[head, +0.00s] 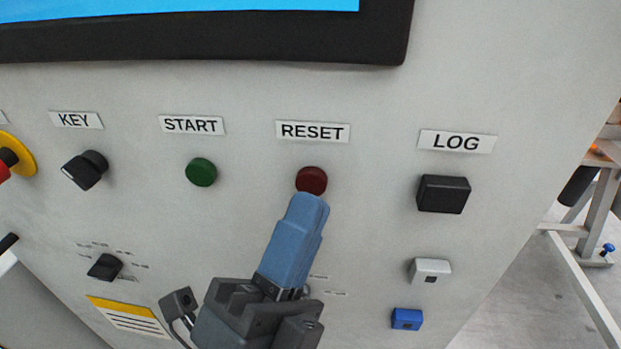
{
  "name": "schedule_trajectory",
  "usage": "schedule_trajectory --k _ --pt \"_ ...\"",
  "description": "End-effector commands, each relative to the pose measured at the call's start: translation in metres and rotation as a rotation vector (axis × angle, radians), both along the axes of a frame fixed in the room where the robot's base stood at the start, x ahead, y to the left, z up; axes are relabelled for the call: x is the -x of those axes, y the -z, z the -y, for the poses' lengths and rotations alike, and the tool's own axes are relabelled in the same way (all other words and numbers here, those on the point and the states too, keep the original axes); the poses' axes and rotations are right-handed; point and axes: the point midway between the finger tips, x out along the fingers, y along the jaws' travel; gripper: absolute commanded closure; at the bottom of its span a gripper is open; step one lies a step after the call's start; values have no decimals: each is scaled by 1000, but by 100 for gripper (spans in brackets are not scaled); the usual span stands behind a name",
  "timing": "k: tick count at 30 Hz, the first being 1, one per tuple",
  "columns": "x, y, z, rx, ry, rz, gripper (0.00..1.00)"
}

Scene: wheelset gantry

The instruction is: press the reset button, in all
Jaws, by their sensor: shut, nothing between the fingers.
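The reset button (312,178) is a round dark red button on the grey panel, under the RESET label (313,131). My gripper (308,205) has blue fingers that are shut with nothing between them. Its fingertips are just below the button in the picture and overlap its lower edge. I cannot tell whether they touch it or are still in front of it. I cannot tell whether the button is pushed in.
A green start button (201,172) and black key switch (85,170) are to the left. A black LOG block (443,194) is to the right, above a white (430,271) and a blue part (407,319). A screen (180,40) is above.

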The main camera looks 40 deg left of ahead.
Motion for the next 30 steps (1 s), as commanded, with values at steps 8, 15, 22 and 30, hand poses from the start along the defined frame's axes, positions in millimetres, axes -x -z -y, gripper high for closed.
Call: schedule_trajectory --k 8,15,22,30 --pt "8 0 4 1 -1 0 100" --pt "26 -1 16 1 -2 0 100" --pt "41 0 25 0 -1 0 100" --pt "43 0 26 -1 -1 0 100"
